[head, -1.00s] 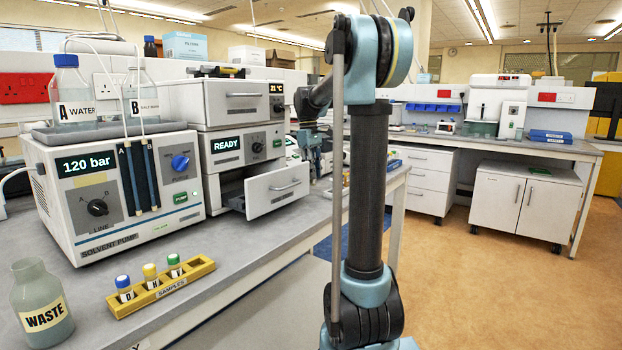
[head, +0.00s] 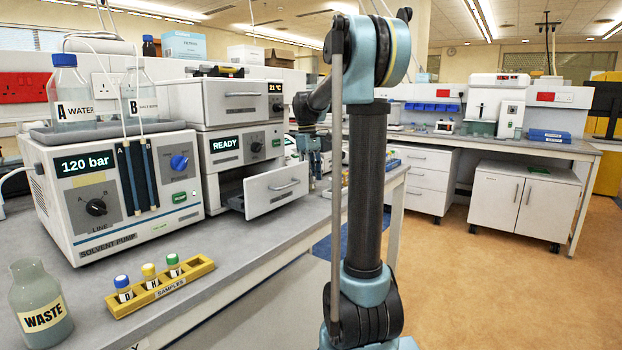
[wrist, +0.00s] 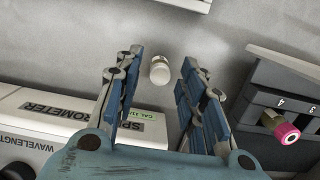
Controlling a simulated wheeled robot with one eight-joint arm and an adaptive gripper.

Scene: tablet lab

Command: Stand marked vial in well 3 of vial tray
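In the wrist view, a small vial with a pale cap (wrist: 160,72) shows on the grey bench between my gripper's fingers. My gripper (wrist: 161,84) is open, with a gap on both sides of the vial; I cannot tell the height between them. A dark vial tray (wrist: 270,80) with numbers on its face lies at the right; a 4 is readable. A vial with a pink-red cap (wrist: 287,132) stands in it, by the numbers. In the head view my gripper (head: 314,165) hangs over the bench past the open drawer; the vial and tray cannot be made out there.
The white spectrometer (wrist: 70,120) is close at the left in the wrist view. In the head view, the open drawer (head: 275,190), solvent pump (head: 110,190), yellow sample rack (head: 160,290) and waste bottle (head: 40,305) occupy the near bench.

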